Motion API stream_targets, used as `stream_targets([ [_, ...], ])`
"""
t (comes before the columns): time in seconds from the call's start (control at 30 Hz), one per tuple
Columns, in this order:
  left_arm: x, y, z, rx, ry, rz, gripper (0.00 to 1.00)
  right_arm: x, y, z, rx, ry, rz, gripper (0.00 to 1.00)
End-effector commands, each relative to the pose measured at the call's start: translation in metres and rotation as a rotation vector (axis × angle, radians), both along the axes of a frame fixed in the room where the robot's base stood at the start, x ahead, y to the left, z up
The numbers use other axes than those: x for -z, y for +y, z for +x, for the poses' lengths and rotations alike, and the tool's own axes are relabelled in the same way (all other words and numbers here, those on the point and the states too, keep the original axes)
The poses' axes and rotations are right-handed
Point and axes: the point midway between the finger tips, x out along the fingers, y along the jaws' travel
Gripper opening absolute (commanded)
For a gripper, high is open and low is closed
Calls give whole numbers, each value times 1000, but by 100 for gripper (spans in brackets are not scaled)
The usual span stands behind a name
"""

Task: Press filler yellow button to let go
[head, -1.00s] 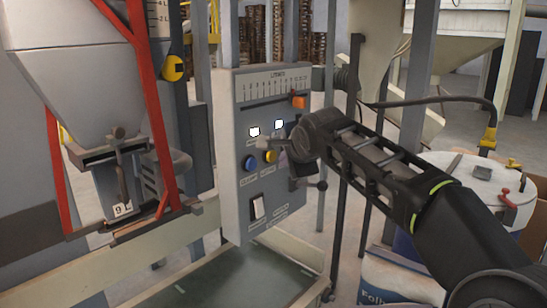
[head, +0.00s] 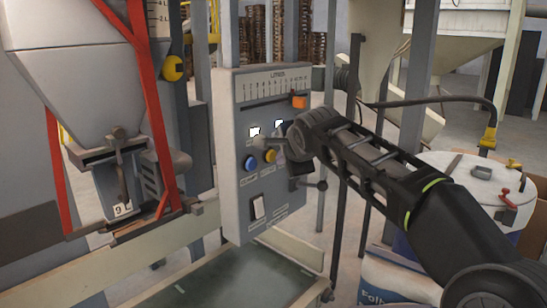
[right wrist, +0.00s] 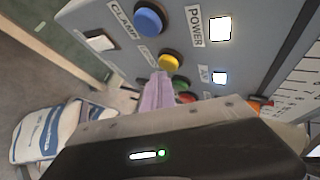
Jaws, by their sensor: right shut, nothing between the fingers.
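The yellow button (head: 269,156) is on the grey control panel of the filler, right of the blue button (head: 251,162). In the right wrist view the yellow button (right wrist: 169,62) sits below the blue button labelled CLAMP (right wrist: 149,20). My right gripper (head: 280,156) is shut and empty, its tips just right of the yellow button in the head view. In the right wrist view the fingers (right wrist: 158,88) look pale purple and end just below the button; a small gap seems to show, but contact is hard to judge. My left gripper is out of view.
The panel (head: 230,190) also carries a white rocker switch (head: 258,207), lit white indicators and an orange slider (head: 299,102). The hopper (head: 75,80) with its spout is at the left. A white-lidded drum (head: 475,180) and a sack (head: 385,278) stand at the right.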

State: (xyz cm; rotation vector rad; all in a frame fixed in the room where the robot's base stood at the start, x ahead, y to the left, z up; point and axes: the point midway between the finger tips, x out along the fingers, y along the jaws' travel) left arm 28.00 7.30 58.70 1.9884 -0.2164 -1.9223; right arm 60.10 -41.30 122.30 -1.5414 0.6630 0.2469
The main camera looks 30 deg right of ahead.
Motion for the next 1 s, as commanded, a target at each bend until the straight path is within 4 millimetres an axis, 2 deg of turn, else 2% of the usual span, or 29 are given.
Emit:
stream_targets([
  [1.0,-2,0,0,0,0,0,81,0,3,11,-1,-1,0,0],
])
